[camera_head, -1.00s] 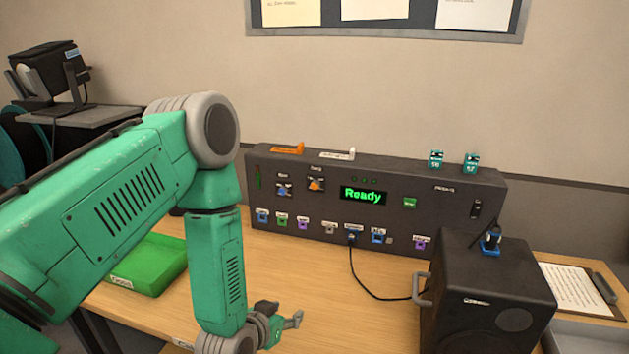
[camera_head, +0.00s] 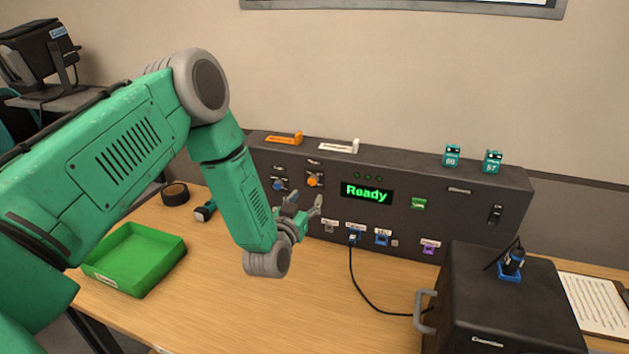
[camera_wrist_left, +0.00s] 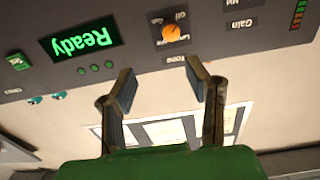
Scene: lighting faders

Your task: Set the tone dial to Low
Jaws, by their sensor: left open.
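The tone dial is an orange knob (camera_head: 315,180) on the upper left of the dark console (camera_head: 440,200). It also shows near the top of the left wrist view (camera_wrist_left: 176,35), upside down, with "Tone" printed beside it. Which marking it points at is too small to tell. My left gripper (camera_head: 306,201) is in front of the console, just below the knob in the head view. In the left wrist view its two fingers (camera_wrist_left: 162,85) are apart and empty, with the knob beyond the tips. My right gripper is not in view.
A blue knob (camera_head: 278,184) sits left of the orange one. A lit display (camera_head: 367,193) reads "Ready". A row of coloured sockets and a cable run below. A black speaker box (camera_head: 500,300) stands at right front, a green tray (camera_head: 135,260) at left. Bare table lies between.

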